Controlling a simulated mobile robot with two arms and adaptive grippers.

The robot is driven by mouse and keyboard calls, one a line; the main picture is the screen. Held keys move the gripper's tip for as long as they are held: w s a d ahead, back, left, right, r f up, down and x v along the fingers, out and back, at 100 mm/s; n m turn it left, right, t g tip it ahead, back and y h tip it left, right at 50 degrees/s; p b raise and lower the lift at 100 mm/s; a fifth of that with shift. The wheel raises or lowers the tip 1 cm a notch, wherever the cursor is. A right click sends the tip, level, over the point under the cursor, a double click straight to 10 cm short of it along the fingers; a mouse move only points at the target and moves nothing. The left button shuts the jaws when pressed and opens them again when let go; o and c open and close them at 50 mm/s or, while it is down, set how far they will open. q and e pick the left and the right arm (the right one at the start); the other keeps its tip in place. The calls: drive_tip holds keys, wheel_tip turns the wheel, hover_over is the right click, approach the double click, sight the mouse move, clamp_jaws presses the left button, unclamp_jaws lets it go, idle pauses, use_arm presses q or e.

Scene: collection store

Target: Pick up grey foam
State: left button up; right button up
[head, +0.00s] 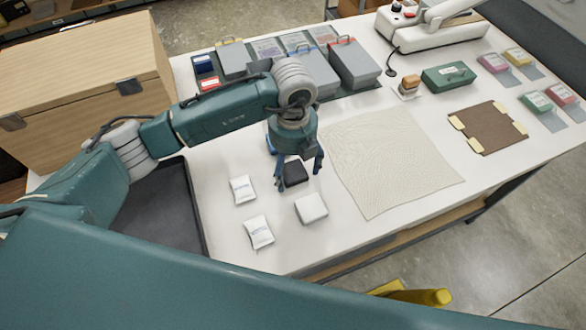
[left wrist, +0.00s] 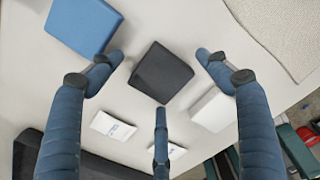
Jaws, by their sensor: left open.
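A dark grey foam block (head: 295,173) lies on the white table below my left gripper (head: 299,179). In the left wrist view the dark block (left wrist: 161,72) sits between the spread fingers of the left gripper (left wrist: 159,66), which is open and empty. The fingers appear apart from the block. A pale, off-white block (head: 311,208) lies just in front of it and also shows in the left wrist view (left wrist: 214,109). A blue block (left wrist: 83,25) lies beside the dark one; the gripper mostly hides it in the head view. My right gripper is not in view.
Two white packets (head: 242,189) (head: 259,232) lie nearby. A dark tray (head: 160,215) and wooden chest (head: 85,85) are at left. Grey boxes (head: 353,63) stand behind. A pale cloth (head: 390,160) lies to the right.

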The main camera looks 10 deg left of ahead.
use_arm(q)
drive_tip(key=shift+c, duration=0.6)
drive_tip(key=c, duration=0.7)
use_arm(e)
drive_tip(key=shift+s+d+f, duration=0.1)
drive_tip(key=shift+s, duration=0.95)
use_arm(q)
drive_tip(key=shift+r, duration=0.1)
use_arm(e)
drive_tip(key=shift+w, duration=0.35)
